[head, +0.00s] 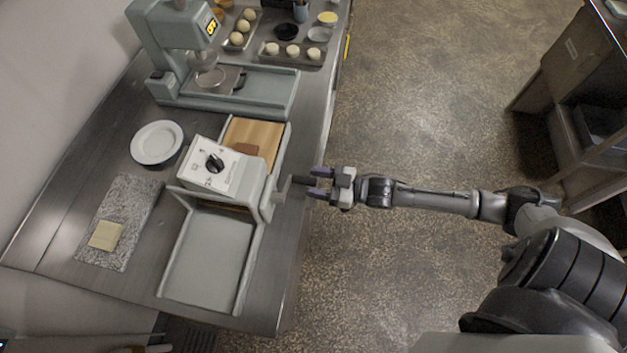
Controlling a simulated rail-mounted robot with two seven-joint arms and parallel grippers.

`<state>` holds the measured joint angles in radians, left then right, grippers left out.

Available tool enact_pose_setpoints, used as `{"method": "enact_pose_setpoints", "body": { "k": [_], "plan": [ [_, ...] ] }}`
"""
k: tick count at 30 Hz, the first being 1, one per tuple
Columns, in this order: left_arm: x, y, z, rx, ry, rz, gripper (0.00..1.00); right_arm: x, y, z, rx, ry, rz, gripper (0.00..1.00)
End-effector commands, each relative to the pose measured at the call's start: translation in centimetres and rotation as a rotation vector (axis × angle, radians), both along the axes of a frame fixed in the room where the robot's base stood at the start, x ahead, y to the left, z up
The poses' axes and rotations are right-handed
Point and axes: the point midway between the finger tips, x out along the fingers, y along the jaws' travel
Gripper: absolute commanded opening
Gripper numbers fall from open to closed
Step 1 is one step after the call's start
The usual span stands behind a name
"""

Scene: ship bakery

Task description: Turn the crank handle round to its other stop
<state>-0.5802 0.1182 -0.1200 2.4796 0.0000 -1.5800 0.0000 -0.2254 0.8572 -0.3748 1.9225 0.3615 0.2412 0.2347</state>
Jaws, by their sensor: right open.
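The crank handle (281,190) sits on the right side of a white and grey machine with a black dial (214,162). Its grey arm ends in a dark grip (301,180) that points right, out past the table edge. My right gripper (318,183) comes in from the right and is open. Its two purple-tipped fingers stand on the far and near sides of the grip's outer end. Whether either finger touches the grip I cannot tell. My left gripper is not in view.
The machine has a grey tray (207,262) in front and a wooden board (254,134) behind. A white plate (157,142), a speckled slab (122,212) and a green-grey press (179,48) share the steel table. The floor right of the table is open.

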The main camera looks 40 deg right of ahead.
Motion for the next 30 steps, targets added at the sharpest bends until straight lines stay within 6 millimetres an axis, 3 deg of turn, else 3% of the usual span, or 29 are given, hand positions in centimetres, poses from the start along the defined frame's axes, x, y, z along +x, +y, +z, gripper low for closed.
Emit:
{"method": "enact_pose_setpoints", "body": {
  "k": [15,30],
  "plan": [
    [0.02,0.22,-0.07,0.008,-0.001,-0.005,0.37,0.73,0.51,0.04,0.0,0.0,0.001,0.51],
    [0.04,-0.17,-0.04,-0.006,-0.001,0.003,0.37,0.73,0.49,0.04,-0.001,-0.001,0.001,0.04]
  ]
}}
